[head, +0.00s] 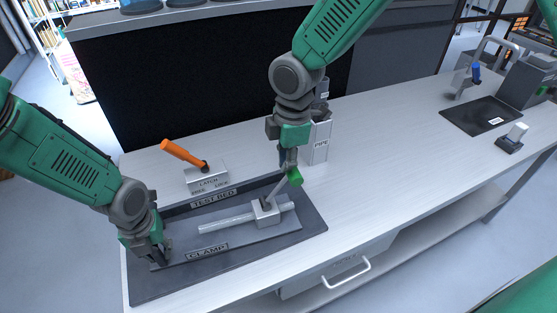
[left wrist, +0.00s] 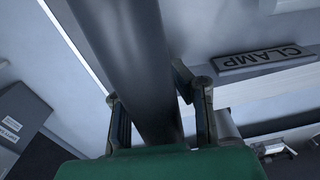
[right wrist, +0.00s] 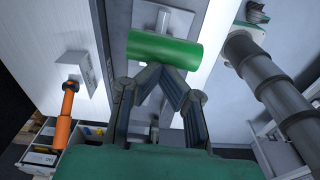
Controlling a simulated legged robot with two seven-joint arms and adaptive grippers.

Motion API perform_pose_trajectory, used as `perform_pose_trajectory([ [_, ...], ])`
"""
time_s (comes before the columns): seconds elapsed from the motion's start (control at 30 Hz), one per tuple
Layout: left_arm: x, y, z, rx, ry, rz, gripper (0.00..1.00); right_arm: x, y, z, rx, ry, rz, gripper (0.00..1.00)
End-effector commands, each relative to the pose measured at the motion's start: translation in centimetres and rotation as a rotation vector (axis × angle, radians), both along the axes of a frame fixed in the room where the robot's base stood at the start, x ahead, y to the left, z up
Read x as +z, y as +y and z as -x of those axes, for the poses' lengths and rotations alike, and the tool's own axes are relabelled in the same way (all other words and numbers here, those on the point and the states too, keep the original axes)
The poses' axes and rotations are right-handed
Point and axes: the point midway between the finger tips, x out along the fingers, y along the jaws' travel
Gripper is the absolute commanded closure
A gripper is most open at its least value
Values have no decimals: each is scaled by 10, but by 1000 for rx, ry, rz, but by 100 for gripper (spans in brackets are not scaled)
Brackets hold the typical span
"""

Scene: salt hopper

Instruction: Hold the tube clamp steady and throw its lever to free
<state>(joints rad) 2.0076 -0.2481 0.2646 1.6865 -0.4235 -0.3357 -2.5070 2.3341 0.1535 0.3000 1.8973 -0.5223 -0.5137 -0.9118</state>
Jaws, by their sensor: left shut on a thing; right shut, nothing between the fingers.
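The tube clamp is a grey block (head: 266,213) around a silver tube (head: 222,222) on the dark test bed (head: 290,235). Its lever rises from the block to a green grip (head: 295,177), which also shows in the right wrist view (right wrist: 165,48). My right gripper (head: 289,166) is shut and empty, its tips close beside the green grip; I cannot tell whether they touch it. My left gripper (head: 158,260) is low at the bed's left end, shut on a dark grey round bar (left wrist: 145,70). The bar is mostly hidden in the head view.
A latch block (head: 207,180) with an orange handle (head: 182,153) stands behind the bed. A pipe stand (head: 320,143) is behind my right gripper. The bench (head: 390,135) is clear to the right, up to a dark mat (head: 480,120).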

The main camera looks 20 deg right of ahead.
Motion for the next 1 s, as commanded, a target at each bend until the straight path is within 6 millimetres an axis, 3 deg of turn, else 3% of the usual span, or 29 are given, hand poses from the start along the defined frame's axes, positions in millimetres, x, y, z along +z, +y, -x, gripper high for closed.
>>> perform_pose_trajectory([
  [0.1, -3, 1, 2, -1, 5, -4, 100, -7, -10, 2, 0, 7, 7, 100],
  [0.47, -2, 5, 1, 1, 7, -12, 100, -4, -8, 3, 0, 12, 12, 100],
  [0.7, -2, 4, 2, 0, 6, -8, 100, 33, 23, -2, 5, -5, 6, 100],
  [1.0, -2, 3, 3, 0, 6, -5, 100, 101, 10, 0, 0, -7, 2, 100],
])
